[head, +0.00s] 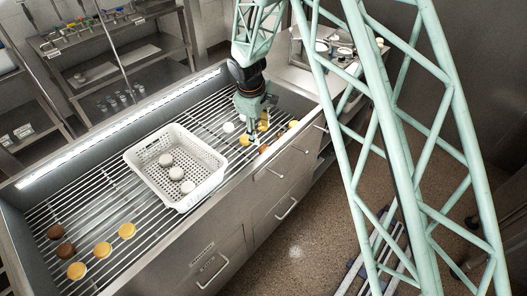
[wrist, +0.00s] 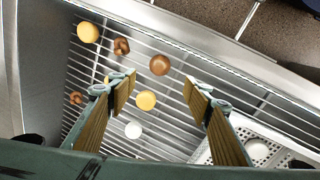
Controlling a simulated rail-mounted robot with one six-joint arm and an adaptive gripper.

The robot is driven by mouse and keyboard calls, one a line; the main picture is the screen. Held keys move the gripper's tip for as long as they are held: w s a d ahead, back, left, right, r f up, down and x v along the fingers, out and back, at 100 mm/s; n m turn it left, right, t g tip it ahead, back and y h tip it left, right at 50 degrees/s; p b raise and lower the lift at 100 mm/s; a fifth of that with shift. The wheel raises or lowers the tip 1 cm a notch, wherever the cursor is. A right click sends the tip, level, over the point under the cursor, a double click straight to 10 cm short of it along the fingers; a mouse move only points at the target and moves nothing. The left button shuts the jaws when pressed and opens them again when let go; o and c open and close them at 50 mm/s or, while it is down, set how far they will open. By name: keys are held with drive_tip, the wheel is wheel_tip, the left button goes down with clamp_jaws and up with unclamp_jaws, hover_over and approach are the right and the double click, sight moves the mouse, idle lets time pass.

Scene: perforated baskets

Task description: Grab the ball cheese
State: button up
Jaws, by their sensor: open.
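My gripper (wrist: 160,88) is open and empty, pointing down over the slatted rack; it also shows in the head view (head: 262,128). In the wrist view a yellow round piece (wrist: 146,100) lies between the fingers, below the tips, with a white round piece (wrist: 133,130) nearer the palm. A smooth brown ball (wrist: 160,65) lies just beyond the fingertips. Another yellow ball (wrist: 88,32) lies at the far left. One yellow piece is partly hidden by the left finger. I cannot tell for sure which piece is the ball cheese.
A white perforated basket (head: 136,162) holds three whitish round pieces; its edge shows in the wrist view (wrist: 231,128). Brown knotted pieces (wrist: 121,45) lie beside the gripper. More brown and yellow pieces (head: 102,250) lie on the rack's near-left end. Metal walls rim the rack.

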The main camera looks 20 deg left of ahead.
sight(264, 148)
drive_tip(key=shift+f, duration=0.2)
drive_tip(key=shift+b+x, duration=0.4)
drive_tip(key=shift+x, duration=3.75)
drive_tip(key=shift+b+x, duration=0.3)
drive_tip(key=shift+x, duration=2.3)
drive_tip(key=shift+c, duration=0.9)
drive_tip(key=c, duration=0.8)
